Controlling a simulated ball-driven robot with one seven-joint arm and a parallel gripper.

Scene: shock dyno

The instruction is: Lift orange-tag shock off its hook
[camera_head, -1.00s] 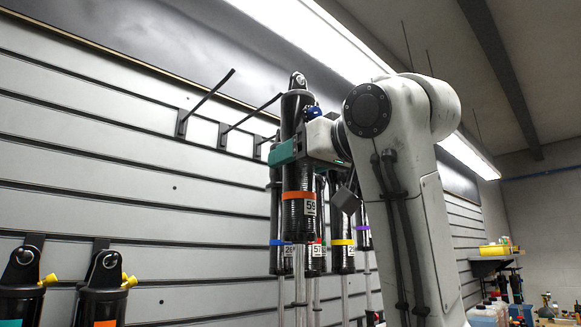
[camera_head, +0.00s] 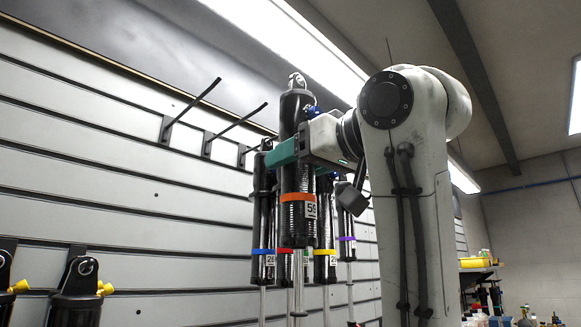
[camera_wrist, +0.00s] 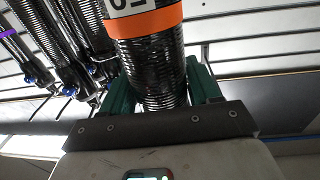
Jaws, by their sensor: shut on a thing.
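The orange-tag shock (camera_head: 297,170) is a black cylinder with an orange band and a white number label, held upright. Its top eye shows clear of the hooks, with no hook through it. My gripper (camera_head: 283,151) has green fingers shut around its body above the orange band. In the wrist view the shock (camera_wrist: 150,65) runs between the two green fingers of my gripper (camera_wrist: 160,90). Two bare hooks (camera_head: 193,108) and (camera_head: 236,128) stick out of the wall to the left of the shock.
Several other shocks hang behind the held one, with blue (camera_head: 263,251), yellow (camera_head: 325,252) and purple (camera_head: 347,238) bands. Two more black shocks with yellow fittings stand at lower left (camera_head: 78,290). The slatted wall (camera_head: 150,225) is open between them.

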